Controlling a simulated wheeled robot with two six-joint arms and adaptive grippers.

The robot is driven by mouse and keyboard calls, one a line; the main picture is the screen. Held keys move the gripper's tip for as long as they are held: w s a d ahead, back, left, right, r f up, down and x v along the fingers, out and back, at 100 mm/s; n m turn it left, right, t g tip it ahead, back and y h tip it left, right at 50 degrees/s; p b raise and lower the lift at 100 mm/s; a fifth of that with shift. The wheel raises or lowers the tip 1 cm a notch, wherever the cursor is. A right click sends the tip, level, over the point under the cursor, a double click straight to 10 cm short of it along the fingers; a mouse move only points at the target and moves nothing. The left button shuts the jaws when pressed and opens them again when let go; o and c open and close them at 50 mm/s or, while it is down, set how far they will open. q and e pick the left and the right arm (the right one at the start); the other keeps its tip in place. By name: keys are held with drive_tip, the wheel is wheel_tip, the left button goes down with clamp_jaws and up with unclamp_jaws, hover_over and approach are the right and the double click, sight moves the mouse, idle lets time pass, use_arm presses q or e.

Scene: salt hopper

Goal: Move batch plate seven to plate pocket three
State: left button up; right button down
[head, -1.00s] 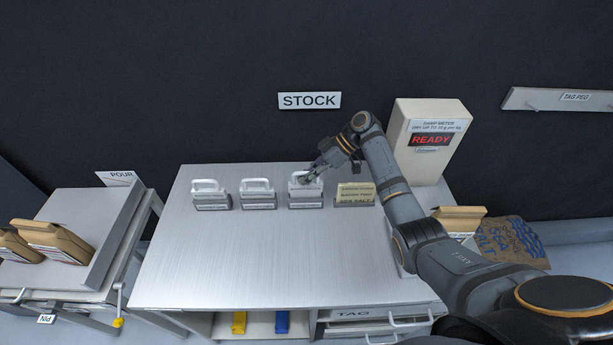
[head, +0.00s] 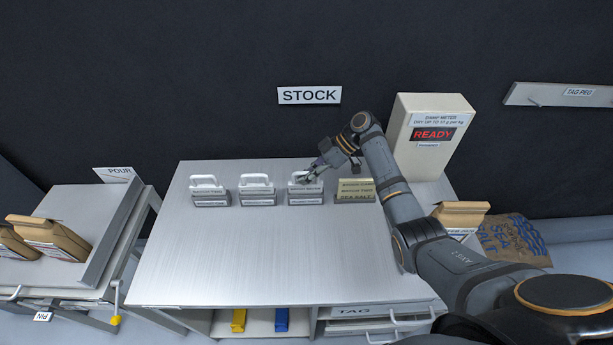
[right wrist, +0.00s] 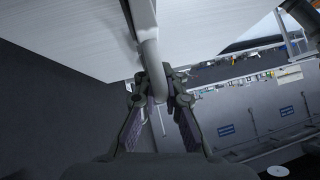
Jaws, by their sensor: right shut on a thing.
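Three grey batch plates with white loop handles stand in a row at the back of the steel table: a left one (head: 210,194), a middle one (head: 257,193) and a right one (head: 305,195). Their labels are too small to read surely. My right gripper (head: 308,178) is shut on the handle of the right plate. In the right wrist view the fingers (right wrist: 157,96) close around the white handle (right wrist: 152,62). The plate stands upright in the row, and I cannot tell whether it is clear of its seat. My left gripper and plate pocket three are not seen.
A beige batch card (head: 355,191) stands just right of the held plate. The damp meter (head: 428,135) reads READY. A POUR station (head: 110,215) with brown packs is at left. A TAG drawer (head: 360,312) is below. The table's (head: 270,260) front is clear.

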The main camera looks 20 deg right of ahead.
drive_tip(key=shift+f, duration=0.2)
drive_tip(key=c, duration=1.4)
unclamp_jaws()
drive_tip(key=shift+o, duration=0.3)
drive_tip(key=o, duration=0.5)
drive_tip(key=shift+r, duration=0.1)
drive_tip(key=p+v, duration=0.2)
drive_tip(key=v, duration=0.4)
